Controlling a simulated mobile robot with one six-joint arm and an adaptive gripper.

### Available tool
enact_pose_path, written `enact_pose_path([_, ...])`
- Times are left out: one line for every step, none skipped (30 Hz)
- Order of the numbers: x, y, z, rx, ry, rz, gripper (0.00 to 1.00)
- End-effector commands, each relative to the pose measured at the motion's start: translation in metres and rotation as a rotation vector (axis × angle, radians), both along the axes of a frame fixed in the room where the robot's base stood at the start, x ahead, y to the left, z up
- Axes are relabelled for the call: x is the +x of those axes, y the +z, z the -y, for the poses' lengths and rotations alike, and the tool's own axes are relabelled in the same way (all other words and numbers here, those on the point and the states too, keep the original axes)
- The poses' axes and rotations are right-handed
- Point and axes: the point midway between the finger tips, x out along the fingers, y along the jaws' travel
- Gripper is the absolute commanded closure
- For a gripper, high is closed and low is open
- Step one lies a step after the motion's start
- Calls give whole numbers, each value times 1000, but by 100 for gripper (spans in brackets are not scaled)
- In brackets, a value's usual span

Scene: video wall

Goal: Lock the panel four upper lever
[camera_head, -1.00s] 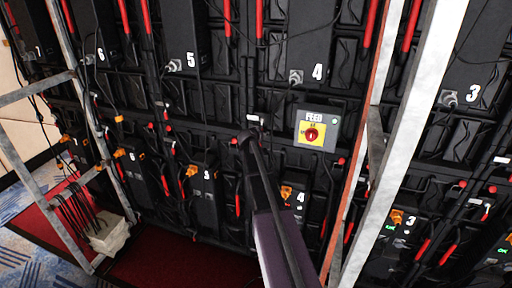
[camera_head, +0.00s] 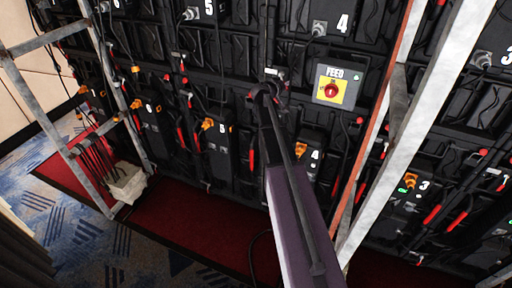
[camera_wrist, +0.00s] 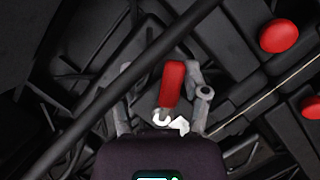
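The upper panel four (camera_head: 342,22) is black with a white 4, at the top of the head view. My gripper (camera_head: 262,90) is at the dark wall below it, left of the yellow FEED box. In the wrist view, a red lever handle (camera_wrist: 172,85) lies between the two grey fingers of my gripper (camera_wrist: 160,112). The fingers are spread, with visible gaps beside the handle, nearer on the right. A white hook-like piece and a white tag are at the handle's lower end. In the head view my gripper hides the handle; I cannot tell which panel it belongs to.
The FEED box (camera_head: 331,90) with a red knob is right of my gripper. A slanted metal post (camera_head: 415,120) stands further right, and a metal frame (camera_head: 62,110) at the left. Black cables hang across the wall. Red carpet (camera_head: 190,215) below is mostly clear.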

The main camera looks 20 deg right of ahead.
Motion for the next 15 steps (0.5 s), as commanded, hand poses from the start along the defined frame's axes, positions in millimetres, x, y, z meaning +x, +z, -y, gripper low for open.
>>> enact_pose_path([-1,1,1,-35,0,-37,41])
enact_pose_path([-2,2,2,-55,1,-61,41])
enact_pose_path([-3,4,3,-83,0,-93,41])
enact_pose_path([-3,5,3,-104,0,-116,41])
enact_pose_path([-4,6,4,-125,0,-140,41])
enact_pose_path([-5,8,4,-152,0,-170,41])
enact_pose_path([-5,10,5,-174,1,-194,41])
enact_pose_path([-6,11,5,-195,1,-218,41])
enact_pose_path([-7,13,6,-223,0,-248,41])
enact_pose_path([-7,14,6,-243,-1,-271,41])
enact_pose_path([-8,16,7,-264,0,-296,41])
enact_pose_path([-8,18,7,-291,0,-326,41])
enact_pose_path([-9,19,8,-312,-1,-349,41])
enact_pose_path([-9,21,8,-333,-1,-372,41])
enact_pose_path([-9,22,8,-360,0,-403,41])
